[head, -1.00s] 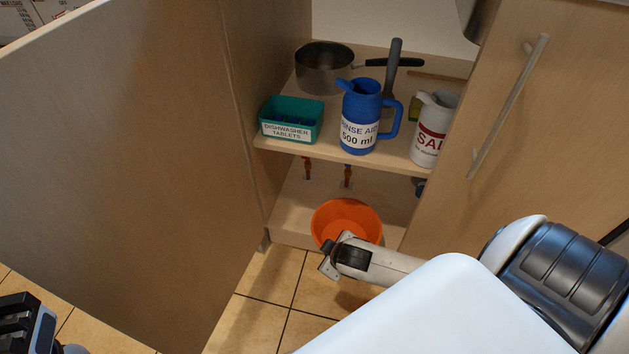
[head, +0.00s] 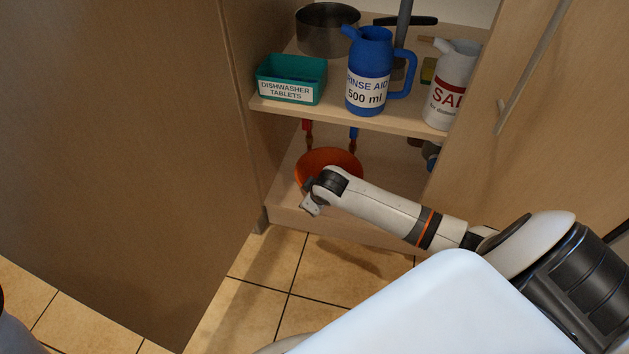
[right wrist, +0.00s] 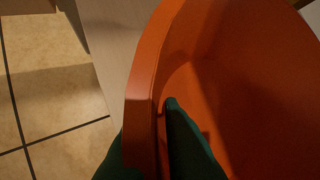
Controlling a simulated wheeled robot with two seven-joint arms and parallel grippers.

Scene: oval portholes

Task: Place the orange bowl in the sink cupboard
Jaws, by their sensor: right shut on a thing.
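The orange bowl (head: 326,160) is in the lower space of the open sink cupboard (head: 290,213), below the shelf and over the cupboard floor. I cannot tell whether it touches that floor. My right gripper (head: 310,194) is at the bowl's near side, its fingers mostly hidden behind the wrist. In the right wrist view its green fingers (right wrist: 147,128) are shut on the bowl's wall (right wrist: 150,85), one inside and one outside. My left gripper is out of view; only a bit of arm shows at the left edge.
The shelf (head: 300,113) above the bowl holds a teal tablet box (head: 291,80), a blue rinse-aid jug (head: 369,75), a white salt jug (head: 452,90) and a pot (head: 328,30). Pipes hang behind. A cupboard door (head: 120,150) stands open at left; another panel (head: 540,120) is at right.

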